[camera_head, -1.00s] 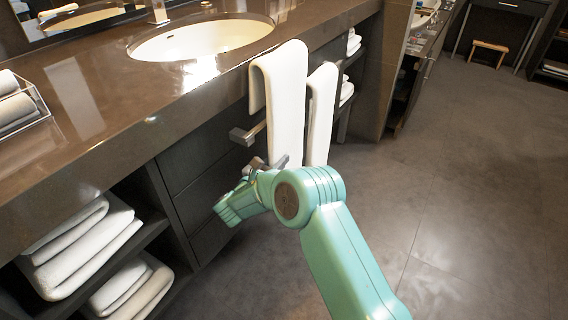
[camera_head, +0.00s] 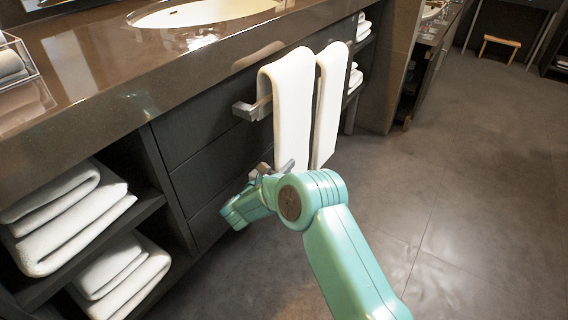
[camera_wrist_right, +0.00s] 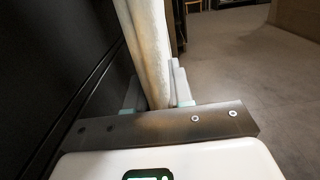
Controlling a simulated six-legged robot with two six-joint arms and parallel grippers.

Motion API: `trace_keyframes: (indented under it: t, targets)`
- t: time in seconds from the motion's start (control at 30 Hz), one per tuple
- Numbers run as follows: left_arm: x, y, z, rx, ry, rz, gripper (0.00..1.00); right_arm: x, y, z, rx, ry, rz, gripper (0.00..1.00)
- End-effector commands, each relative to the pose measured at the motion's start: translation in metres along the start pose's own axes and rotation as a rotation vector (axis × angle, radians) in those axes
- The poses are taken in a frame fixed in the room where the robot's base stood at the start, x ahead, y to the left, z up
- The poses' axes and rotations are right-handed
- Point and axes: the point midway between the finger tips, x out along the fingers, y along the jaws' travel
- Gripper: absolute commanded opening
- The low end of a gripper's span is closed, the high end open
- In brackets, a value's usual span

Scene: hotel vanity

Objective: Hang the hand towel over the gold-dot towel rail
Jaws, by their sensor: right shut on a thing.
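The white hand towel (camera_head: 289,105) hangs folded over at the rail, with a short back flap on its left and a long front part. My right gripper (camera_head: 275,171) is at its lower end, shut on it. In the right wrist view the towel (camera_wrist_right: 148,45) rises from between the fingers of the gripper (camera_wrist_right: 156,97). The metal towel rail (camera_head: 249,110) runs behind the front part; its near end sticks out to the left. The fold lies a little above the rail line; I cannot tell whether it touches. No gold dot can be made out. My left gripper is out of view.
A second white towel (camera_head: 331,105) hangs close on the right. The dark drawer fronts (camera_head: 205,165) stand behind the rail, below the brown counter (camera_head: 100,85). Shelves with folded towels (camera_head: 75,215) are at left. Open floor (camera_head: 450,180) lies to the right.

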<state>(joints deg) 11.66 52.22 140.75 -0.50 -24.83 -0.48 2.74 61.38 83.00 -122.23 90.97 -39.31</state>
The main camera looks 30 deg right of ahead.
Motion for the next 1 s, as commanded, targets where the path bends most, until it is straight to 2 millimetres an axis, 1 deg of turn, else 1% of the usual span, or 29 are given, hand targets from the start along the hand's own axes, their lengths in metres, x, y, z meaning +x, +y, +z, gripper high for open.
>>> trace_keyframes:
  t: [0.03,0.17,0.5,0.67,0.93,0.97,1.0]
  targets:
    - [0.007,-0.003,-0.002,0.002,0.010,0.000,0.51,0.000,0.000,-0.008,0.001,-0.001,0.000,0.00]
    - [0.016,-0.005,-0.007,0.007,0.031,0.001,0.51,0.000,0.000,-0.019,0.001,-0.001,0.000,0.00]
    - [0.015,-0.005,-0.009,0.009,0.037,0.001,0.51,0.000,0.000,-0.040,0.000,-0.001,-0.001,0.00]
    - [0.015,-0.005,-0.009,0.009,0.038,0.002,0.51,0.000,0.000,-0.043,0.001,-0.001,-0.001,0.00]
    - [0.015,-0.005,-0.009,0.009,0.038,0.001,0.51,0.000,0.000,-0.044,0.001,-0.001,-0.001,0.00]
    - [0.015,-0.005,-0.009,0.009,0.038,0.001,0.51,0.000,0.000,-0.044,0.001,-0.001,-0.001,0.25]
    - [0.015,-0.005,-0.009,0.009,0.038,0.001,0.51,0.000,0.000,-0.044,0.001,-0.001,-0.001,0.38]
